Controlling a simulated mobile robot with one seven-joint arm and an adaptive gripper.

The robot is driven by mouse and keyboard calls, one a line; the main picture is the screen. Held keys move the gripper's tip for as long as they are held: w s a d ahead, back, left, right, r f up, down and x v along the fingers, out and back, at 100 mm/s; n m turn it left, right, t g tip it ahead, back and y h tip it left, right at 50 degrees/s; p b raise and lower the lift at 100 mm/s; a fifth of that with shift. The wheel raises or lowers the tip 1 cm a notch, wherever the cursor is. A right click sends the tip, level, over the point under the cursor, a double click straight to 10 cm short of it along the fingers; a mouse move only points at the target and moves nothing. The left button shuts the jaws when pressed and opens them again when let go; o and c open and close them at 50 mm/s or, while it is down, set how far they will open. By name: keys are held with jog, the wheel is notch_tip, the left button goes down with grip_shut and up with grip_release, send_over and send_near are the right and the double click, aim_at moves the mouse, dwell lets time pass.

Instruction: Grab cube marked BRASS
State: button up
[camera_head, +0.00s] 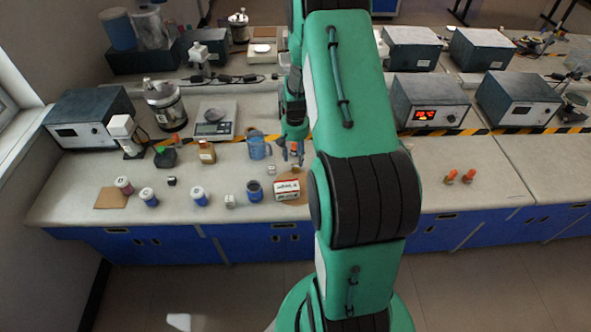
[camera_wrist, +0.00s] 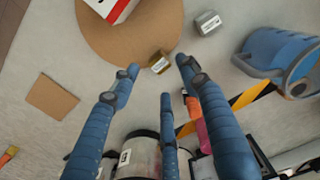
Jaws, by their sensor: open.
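A small brass-coloured cube (camera_wrist: 159,62) with a white label sits at the edge of a round cork mat (camera_wrist: 118,48) in the wrist view; its lettering is too small to read. My gripper (camera_wrist: 160,76) is open and empty, its fingertips spread around and above the cube in the picture. Contact does not show. A grey cube (camera_wrist: 208,22) with a label lies to the right; it also shows in the head view (camera_head: 271,170). In the head view my gripper (camera_head: 292,157) hangs over the bench behind the white-and-red box, and the brass-coloured cube cannot be made out there.
The white-and-red box (camera_head: 287,190) stands on the cork mat. A blue mug (camera_head: 258,149) stands close by at the left. More small cubes (camera_head: 230,201), a dark cube (camera_head: 171,181) and several jars lie farther left. Instruments line the back of the bench.

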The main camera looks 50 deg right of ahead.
aim_at(296, 167)
jog(key=shift+f, duration=0.25)
jog(key=shift+s+f+b, duration=0.2)
jog(key=shift+f+b, duration=0.25)
jog(key=shift+f, duration=2.1)
grip_shut()
